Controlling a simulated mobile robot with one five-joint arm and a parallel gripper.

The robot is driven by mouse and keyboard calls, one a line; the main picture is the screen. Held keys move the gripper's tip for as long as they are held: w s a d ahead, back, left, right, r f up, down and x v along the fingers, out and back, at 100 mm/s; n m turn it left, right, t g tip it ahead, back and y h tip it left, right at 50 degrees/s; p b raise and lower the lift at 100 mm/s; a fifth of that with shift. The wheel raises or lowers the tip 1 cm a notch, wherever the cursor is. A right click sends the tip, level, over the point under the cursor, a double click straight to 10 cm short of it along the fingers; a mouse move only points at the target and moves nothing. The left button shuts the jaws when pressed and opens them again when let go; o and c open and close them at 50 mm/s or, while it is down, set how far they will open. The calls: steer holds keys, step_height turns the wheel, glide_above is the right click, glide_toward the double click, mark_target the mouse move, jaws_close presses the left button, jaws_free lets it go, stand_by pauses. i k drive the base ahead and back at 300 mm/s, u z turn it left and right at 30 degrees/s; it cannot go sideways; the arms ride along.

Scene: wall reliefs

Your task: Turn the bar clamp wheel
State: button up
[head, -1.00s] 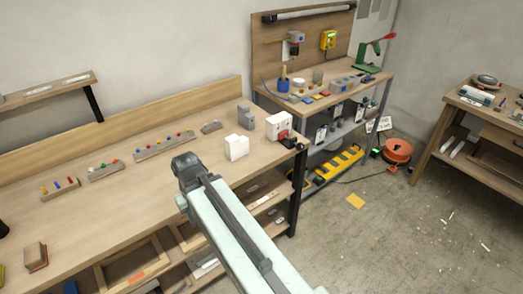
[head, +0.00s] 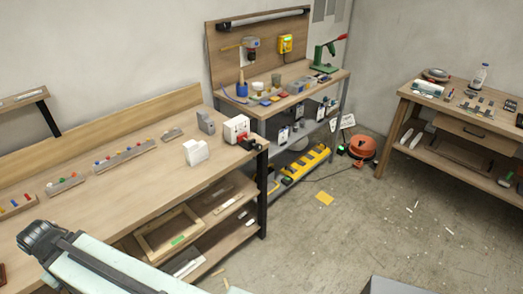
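No bar clamp wheel can be made out for certain. A small dark fitting (head: 250,143) with some red beside it sits at the right front corner of the long wooden workbench (head: 150,190); it is too small to tell whether it is a clamp. A white box with a red part (head: 235,129) stands just behind it. My arm's pale link and dark joint show at the lower left, in front of the bench and well away from that corner. My gripper's fingers are not visible.
Wooden blocks with coloured pegs (head: 126,156) and a white block (head: 196,152) stand on the bench. A second bench (head: 290,92) with tools and an orange cable reel (head: 362,148) are behind. Another table (head: 460,125) stands right. The floor (head: 340,235) between is mostly clear.

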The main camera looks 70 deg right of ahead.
mark_target(258, 147)
steer(key=z, duration=0.05)
steer(key=k, duration=0.7)
steer(key=z, duration=0.65)
steer(key=i, duration=0.55)
